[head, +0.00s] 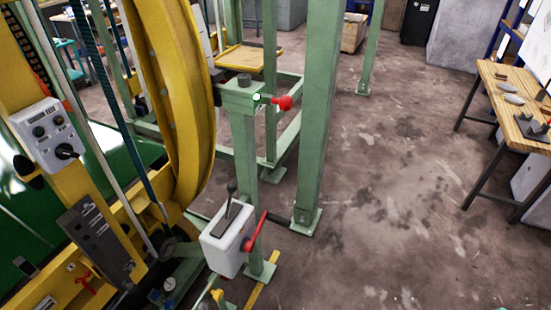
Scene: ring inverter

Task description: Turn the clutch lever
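The frame shows several levers, and I cannot tell for certain which one is the clutch lever. A white control box (221,250) on a green post carries a black-knobbed lever (230,201) standing nearly upright in a dark slot. A red handle (255,232) on the box's right side points up and to the right. Higher up, a short lever with a red knob (285,102) sticks out to the right from a green bracket (243,97). My gripper is not in view, and nothing is seen touching these levers.
A large yellow ring (174,90) and a grey button panel (48,135) fill the left side. A green upright (318,120) stands right of the levers. A wooden workbench (519,100) is at the right edge. The concrete floor (400,200) between is clear.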

